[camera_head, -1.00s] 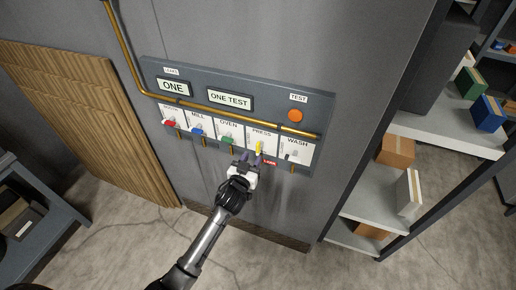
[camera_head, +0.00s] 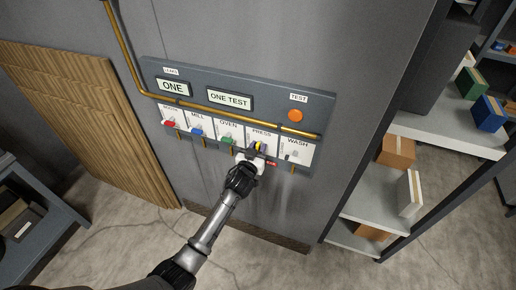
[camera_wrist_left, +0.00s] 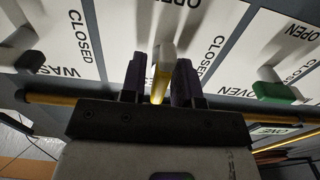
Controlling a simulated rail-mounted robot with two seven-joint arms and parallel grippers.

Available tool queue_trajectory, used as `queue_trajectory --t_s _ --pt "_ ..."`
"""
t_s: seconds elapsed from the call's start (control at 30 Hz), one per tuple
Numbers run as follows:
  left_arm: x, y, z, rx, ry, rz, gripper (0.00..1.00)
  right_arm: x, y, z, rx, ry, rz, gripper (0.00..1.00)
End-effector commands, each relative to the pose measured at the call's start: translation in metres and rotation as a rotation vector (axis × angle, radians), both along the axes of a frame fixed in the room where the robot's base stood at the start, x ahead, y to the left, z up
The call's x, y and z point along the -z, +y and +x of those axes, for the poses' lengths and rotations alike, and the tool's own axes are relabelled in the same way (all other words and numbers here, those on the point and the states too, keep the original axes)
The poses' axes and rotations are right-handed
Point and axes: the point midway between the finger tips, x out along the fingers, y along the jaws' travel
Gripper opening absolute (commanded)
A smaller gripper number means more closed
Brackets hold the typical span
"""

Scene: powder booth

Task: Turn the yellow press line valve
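The yellow press valve handle (camera_head: 258,146) is on the panel under the PRESS label, between the OVEN and WASH valves. My left gripper (camera_head: 257,151) is at the panel, right at this valve. The white body of the valve rises above the handle there, between OPEN and CLOSED marks. In the head view the gripper hides the lower part of the PRESS plate. My right gripper is not in view.
The grey panel (camera_head: 220,75) also carries red, blue and green valves to the left, the WASH valve (camera_head: 290,156) close on the right, and an orange test button (camera_head: 295,115). A brass pipe (camera_head: 220,110) crosses above the valves. Shelves with boxes stand at the right.

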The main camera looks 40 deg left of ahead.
Motion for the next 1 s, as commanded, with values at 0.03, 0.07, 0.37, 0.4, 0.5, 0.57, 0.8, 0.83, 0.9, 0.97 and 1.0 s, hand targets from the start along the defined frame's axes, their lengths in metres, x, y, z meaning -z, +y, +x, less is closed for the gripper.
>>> queue_trajectory --t_s 0.03,0.07,0.37,0.4,0.5,0.57,0.8,0.83,0.9,0.97,1.0 --pt "0.0001 0.0001 -0.0001 0.0 0.0 0.0 0.24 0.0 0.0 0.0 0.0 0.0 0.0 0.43" --pt "0.0001 0.0001 -0.0001 0.0 0.0 0.0 0.21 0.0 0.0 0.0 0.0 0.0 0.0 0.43" --pt "0.0001 -0.0001 -0.0002 0.0 0.0 0.0 0.0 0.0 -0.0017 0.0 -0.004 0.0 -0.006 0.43" --pt "0.0 -0.0001 -0.0002 0.0 0.0 0.001 0.0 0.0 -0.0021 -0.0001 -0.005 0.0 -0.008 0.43" --pt "-0.0001 -0.0001 -0.0002 0.0 0.004 0.011 0.0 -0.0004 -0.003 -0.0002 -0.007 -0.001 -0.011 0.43" --pt "-0.0002 -0.0002 -0.0002 0.0 0.008 0.024 0.0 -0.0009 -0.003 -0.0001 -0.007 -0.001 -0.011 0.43" --pt "-0.0005 -0.0007 0.0001 0.0 0.05 0.153 0.0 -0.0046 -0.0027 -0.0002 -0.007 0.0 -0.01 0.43" --pt "-0.0005 -0.0007 0.0001 0.0 0.058 0.176 0.0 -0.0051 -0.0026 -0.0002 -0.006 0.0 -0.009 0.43" --pt "-0.0004 -0.001 0.0002 -0.001 0.077 0.237 0.0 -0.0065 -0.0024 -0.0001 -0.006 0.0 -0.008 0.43" --pt "-0.0004 -0.0012 0.0003 -0.001 0.095 0.291 0.0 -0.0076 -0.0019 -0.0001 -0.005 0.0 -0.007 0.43" --pt "-0.0004 -0.0014 0.0003 0.0 0.106 0.327 0.0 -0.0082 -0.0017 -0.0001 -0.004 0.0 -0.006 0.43"
